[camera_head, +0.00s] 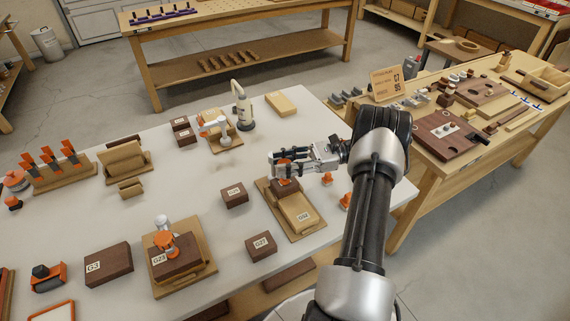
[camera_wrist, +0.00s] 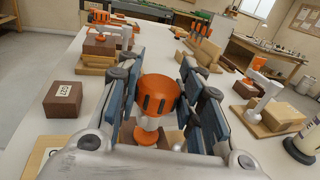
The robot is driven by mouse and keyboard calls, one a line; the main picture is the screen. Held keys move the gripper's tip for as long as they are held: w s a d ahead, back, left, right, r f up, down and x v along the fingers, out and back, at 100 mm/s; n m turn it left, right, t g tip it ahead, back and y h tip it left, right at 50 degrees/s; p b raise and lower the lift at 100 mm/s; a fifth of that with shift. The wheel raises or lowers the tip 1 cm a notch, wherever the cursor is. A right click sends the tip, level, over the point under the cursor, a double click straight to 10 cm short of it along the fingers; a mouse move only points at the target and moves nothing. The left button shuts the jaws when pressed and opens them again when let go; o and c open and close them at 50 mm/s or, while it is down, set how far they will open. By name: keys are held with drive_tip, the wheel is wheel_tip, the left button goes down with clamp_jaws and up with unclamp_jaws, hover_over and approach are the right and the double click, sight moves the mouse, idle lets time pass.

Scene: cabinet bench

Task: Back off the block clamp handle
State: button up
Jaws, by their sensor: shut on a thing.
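My gripper (camera_head: 284,166) is over the far end of the fixture and shut on the handle, one finger on each side. In the head view the fingers hide much of the handle. The lower part of the clamp is partly hidden by my gripper in the wrist view.
A similar fixture with an orange clamp (camera_head: 165,243) stands at the front left. Dark tagged blocks (camera_head: 234,195) and (camera_head: 260,245) lie beside the fixture. Small orange pieces (camera_head: 327,178) stand right of it. A white toggle-like device (camera_head: 243,107) stands farther back. The bench middle is clear.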

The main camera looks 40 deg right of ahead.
drive_tip(key=shift+n+g+y, duration=0.4)
drive_tip(key=shift+n+g, duration=0.2)
drive_tip(key=shift+g, duration=0.6)
drive_tip(key=o, duration=1.1)
drive_tip(key=shift+t, duration=0.5)
